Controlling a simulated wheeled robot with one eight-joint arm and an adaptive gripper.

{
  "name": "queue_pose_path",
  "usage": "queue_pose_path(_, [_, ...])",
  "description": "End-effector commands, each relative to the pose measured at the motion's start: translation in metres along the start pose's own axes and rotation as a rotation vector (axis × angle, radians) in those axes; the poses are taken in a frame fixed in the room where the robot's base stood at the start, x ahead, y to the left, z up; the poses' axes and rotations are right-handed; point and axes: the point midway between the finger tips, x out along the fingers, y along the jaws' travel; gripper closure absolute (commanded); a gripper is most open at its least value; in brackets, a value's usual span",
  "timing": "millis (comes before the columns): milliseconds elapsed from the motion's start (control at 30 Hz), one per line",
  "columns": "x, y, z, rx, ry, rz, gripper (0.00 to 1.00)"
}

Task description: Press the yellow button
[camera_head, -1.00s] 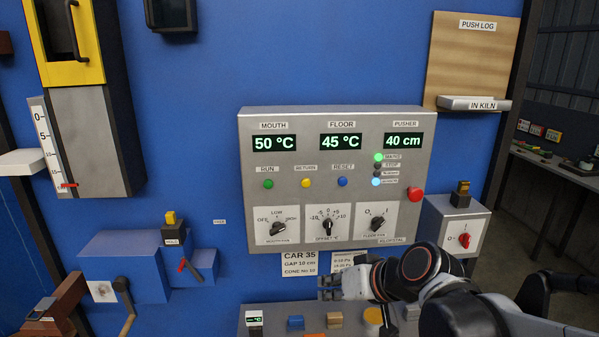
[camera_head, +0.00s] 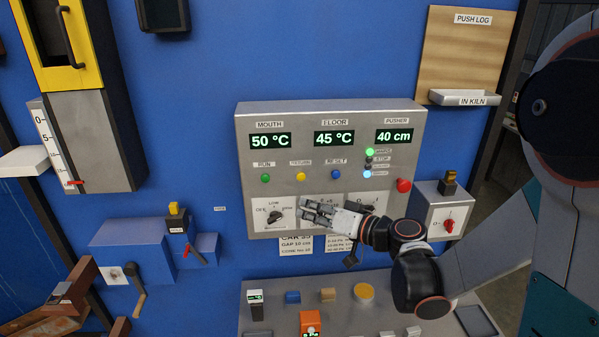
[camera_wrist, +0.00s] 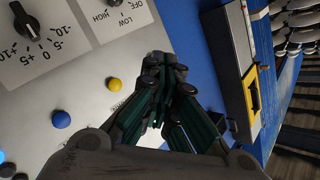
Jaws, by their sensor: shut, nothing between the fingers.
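The yellow button (camera_head: 301,177) is a small round knob on the grey control panel (camera_head: 242,150), between the green button (camera_head: 265,178) and the blue button (camera_head: 336,174). My gripper (camera_head: 303,207) is shut and empty, with its tips just below the yellow button in the head view, in front of the dials. In the wrist view the yellow button (camera_wrist: 114,84) is clear of the fingers, to the left of my gripper (camera_wrist: 166,68). No contact with the button shows.
A red button (camera_head: 403,185) is at the panel's right edge. Below the panel, a grey bench (camera_head: 285,318) holds several small coloured items. A yellow-topped switch (camera_head: 174,209) stands on a blue box at the left. Dials sit behind my gripper.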

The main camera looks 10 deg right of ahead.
Motion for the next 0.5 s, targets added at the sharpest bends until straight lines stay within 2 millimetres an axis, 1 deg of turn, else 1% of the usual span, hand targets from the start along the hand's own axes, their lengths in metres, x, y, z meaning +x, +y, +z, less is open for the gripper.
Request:
queue_pose_path(367, [0.0004, 0.0006, -0.0011, 0.0, 0.005, -0.003, 1.0])
queue_pose_path(500, [0.0039, 0.003, -0.0039, 0.0, 0.004, -0.003, 1.0])
